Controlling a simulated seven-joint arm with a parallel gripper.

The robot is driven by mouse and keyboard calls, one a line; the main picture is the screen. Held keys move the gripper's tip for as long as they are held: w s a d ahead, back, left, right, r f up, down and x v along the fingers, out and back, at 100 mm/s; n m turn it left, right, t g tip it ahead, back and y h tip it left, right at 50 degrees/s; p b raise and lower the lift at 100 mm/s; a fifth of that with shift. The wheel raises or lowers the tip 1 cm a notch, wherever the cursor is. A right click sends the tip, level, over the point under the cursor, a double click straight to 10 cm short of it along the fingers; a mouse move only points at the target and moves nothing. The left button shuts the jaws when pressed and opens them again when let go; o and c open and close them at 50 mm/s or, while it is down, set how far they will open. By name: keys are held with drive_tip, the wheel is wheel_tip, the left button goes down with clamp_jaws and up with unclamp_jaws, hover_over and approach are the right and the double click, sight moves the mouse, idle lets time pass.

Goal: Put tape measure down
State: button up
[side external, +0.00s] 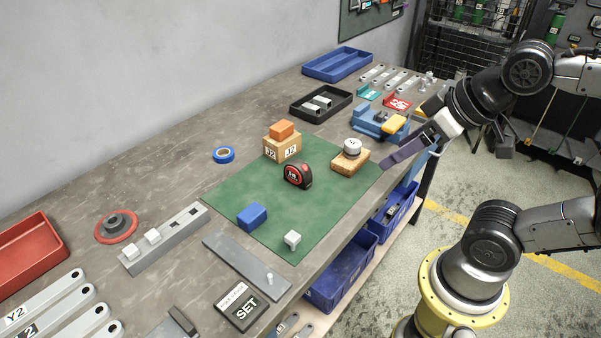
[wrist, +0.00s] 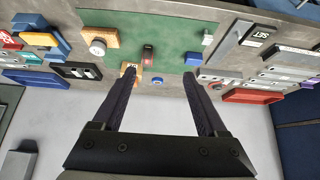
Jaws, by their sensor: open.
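The tape measure (side external: 297,174), black and red, rests on the green mat (side external: 235,190) near its middle. In the wrist view the tape measure (wrist: 148,54) shows beyond my fingertips, between them and touched by neither. My gripper (side external: 385,163) is open and empty. In the side view it hangs at the bench's right edge, to the right of the tape measure and clear of it. In the wrist view both fingers of my gripper (wrist: 137,74) are spread apart, with nothing between the pads.
A wooden block with a grey weight (side external: 352,147) stands between the tape measure and my gripper. A J2 box (side external: 282,149) with an orange block (side external: 281,130) stands behind the tape measure. A blue block (side external: 252,216) and a white piece (side external: 292,240) sit nearer. Bare mat lies between.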

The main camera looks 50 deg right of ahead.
drive_tip(key=w+d+r+n+t, duration=0.15)
drive_tip(key=w+t, duration=0.65)
drive_tip(key=w, duration=0.8)
drive_tip(key=m+g, duration=0.1)
drive_tip(key=m, duration=0.1)
approach(305, 169)
drive_tip(key=shift+s+a+n, duration=0.1)
drive_tip(key=shift+s+n, duration=0.15)
drive_tip(key=shift+s, duration=0.45)
drive_tip(key=shift+w+d+f, duration=0.15)
drive_tip(key=shift+d+f, duration=0.05)
drive_tip(key=x, duration=0.8)
drive_tip(key=shift+w, duration=0.1)
drive_tip(key=shift+r+x, duration=0.15)
drive_tip(key=shift+x, duration=1.15)
drive_tip(key=shift+r+x, duration=0.15)
drive_tip(key=shift+x, duration=1.2)
drive_tip(key=shift+w, duration=0.1)
